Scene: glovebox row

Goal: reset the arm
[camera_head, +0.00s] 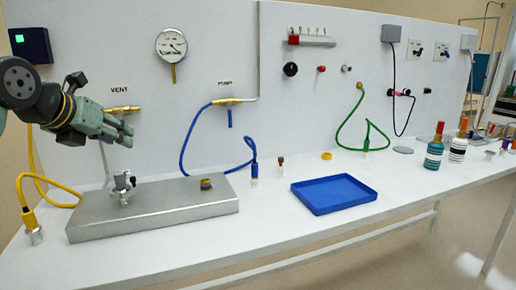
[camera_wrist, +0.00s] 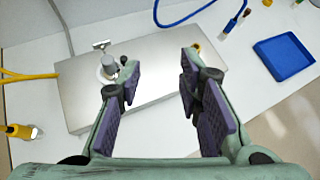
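My gripper (camera_head: 122,132) is at the left in the head view, in the air above the steel block and in front of the back panel. In the wrist view my gripper (camera_wrist: 160,95) shows two purple-padded fingers spread wide apart with nothing between them. Below it lies the steel block (camera_head: 160,212), which also shows in the wrist view (camera_wrist: 150,75). A small metal valve fitting (camera_head: 123,187) stands on the block, near the left finger in the wrist view (camera_wrist: 108,68). A brass port (camera_head: 206,184) sits on the block's right part.
A yellow hose connector (camera_head: 32,228) stands left of the block. A blue hose connector (camera_head: 254,170) and a blue tray (camera_head: 334,194) are to the right. Bottles (camera_head: 434,150) stand farther right. The gauge (camera_head: 171,46) and the VENT fitting (camera_head: 122,109) are on the panel near my arm.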

